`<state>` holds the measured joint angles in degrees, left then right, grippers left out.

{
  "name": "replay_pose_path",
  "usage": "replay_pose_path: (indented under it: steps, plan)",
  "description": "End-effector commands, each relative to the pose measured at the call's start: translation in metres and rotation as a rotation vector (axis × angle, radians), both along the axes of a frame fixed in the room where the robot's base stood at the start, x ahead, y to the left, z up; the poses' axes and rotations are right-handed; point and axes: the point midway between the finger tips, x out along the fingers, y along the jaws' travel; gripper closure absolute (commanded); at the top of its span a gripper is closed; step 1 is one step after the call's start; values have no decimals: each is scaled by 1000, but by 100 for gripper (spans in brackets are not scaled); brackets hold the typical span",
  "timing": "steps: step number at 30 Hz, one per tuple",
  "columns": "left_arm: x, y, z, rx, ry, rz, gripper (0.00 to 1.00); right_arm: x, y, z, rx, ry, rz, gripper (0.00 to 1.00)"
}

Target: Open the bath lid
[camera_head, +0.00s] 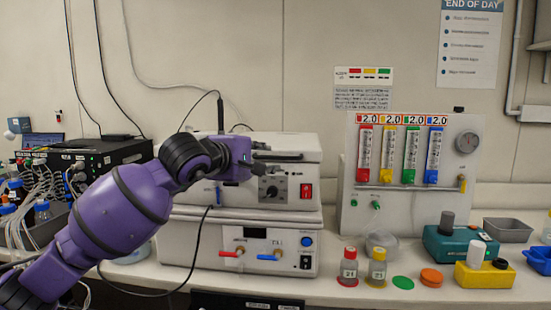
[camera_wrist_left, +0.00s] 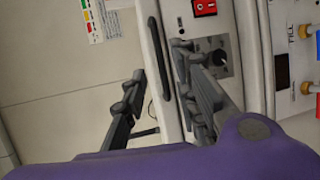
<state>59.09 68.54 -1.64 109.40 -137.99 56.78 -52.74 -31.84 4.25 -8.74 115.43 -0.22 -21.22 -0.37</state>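The bath (camera_head: 308,170) is a white box with a black knob and a red switch (camera_head: 306,191) on its front. Its pale lid (camera_head: 295,142) looks shut. A dark bar handle (camera_wrist_left: 158,55) runs along the lid's front in the left wrist view. My left gripper (camera_head: 270,158) is at the bath's upper front, by the handle. In the left wrist view its two dark fingers (camera_wrist_left: 157,68) are spread, with the handle showing between them; I cannot tell whether they touch it. My arm and gripper hide part of the bath's front. My right gripper is not in view.
A white unit (camera_head: 270,262) with red and blue levers is under the bath. A flowmeter panel (camera_head: 400,215) stands to the right. Red and yellow capped bottles (camera_head: 348,268) stand at the front. A black box with tubing (camera_head: 95,150) is at left. Cables hang nearby.

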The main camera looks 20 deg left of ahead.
Motion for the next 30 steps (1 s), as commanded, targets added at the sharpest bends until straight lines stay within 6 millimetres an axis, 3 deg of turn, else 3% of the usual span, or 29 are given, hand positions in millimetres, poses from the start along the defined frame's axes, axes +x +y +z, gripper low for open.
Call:
replay_pose_path:
  steps: [12,23,30]
  plan:
    - [58,-9,-8,-7,-3,-4,73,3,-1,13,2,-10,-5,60]
    - [64,-10,-12,-6,-2,-4,73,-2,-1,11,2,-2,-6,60]
    - [64,-10,-12,-6,-2,-4,100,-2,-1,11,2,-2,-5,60]
